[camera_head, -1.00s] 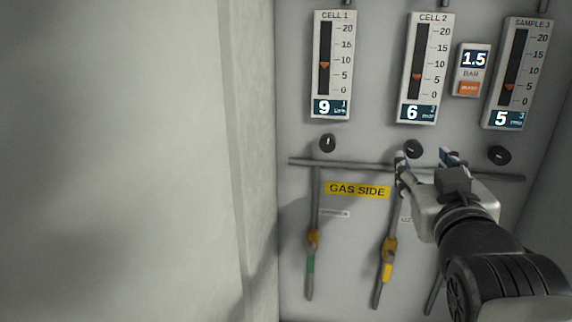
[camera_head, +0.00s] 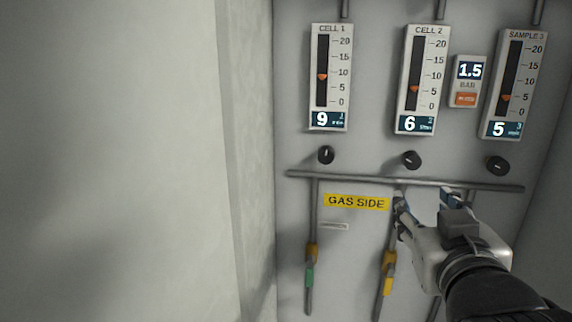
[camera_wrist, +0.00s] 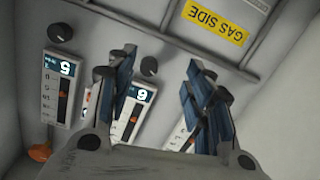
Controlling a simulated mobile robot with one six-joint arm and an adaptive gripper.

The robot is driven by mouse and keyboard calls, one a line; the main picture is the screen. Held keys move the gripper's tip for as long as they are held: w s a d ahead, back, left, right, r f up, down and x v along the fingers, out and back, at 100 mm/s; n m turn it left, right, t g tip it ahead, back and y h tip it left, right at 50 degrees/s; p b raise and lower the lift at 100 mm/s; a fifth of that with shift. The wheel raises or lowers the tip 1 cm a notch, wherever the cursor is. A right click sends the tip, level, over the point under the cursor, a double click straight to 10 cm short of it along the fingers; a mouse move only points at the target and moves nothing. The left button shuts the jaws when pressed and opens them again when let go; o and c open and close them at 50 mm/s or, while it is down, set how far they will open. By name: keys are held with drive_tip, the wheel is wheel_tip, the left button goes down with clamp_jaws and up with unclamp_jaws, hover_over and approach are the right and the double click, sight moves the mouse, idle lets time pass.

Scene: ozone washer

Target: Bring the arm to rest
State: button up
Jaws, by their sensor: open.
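My gripper (camera_head: 424,200) is at the lower right of the head view, in front of the grey panel, just below the horizontal pipe in the picture. Its two fingers are apart with nothing between them. In the wrist view my gripper (camera_wrist: 165,90) shows its blue-padded fingers spread, with the CELL 2 meter (camera_wrist: 136,112) and its black knob (camera_wrist: 149,66) seen between them. I cannot tell the exact gap to the panel. My arm covers part of the panel's lower right.
Meters CELL 1 (camera_head: 331,77), CELL 2 (camera_head: 422,80) and SAMPLE 3 (camera_head: 514,84) read 9, 6 and 5. A 1.5 bar display (camera_head: 467,81) hangs between two. Below are knobs, a horizontal pipe (camera_head: 345,178), a GAS SIDE label (camera_head: 357,202) and yellow valves. A pale wall (camera_head: 110,160) fills the left.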

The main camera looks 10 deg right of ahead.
drive_tip(key=s+a+f+g+y+b, duration=0.1)
drive_tip(key=s+a+f+g+b, duration=0.15)
drive_tip(key=f, duration=0.65)
drive_tip(key=s+a+f+g+y+b, duration=0.1)
drive_tip(key=s+a+f+g+b, duration=0.15)
drive_tip(key=f, duration=0.65)
drive_tip(key=s+a+f+g+y+b, duration=0.1)
drive_tip(key=s+a+f+g, duration=0.1)
drive_tip(key=s+f, duration=0.3)
drive_tip(key=s+a+f+n+g+y+b, duration=0.1)
drive_tip(key=s+a+f+g+b, duration=0.1)
drive_tip(key=f, duration=0.5)
drive_tip(key=s+a+g, duration=0.1)
drive_tip(key=s+g, duration=0.1)
drive_tip(key=s, duration=0.1)
drive_tip(key=shift+a+g+y, duration=0.3)
drive_tip(key=shift+a+g, duration=0.05)
drive_tip(key=shift+g, duration=0.05)
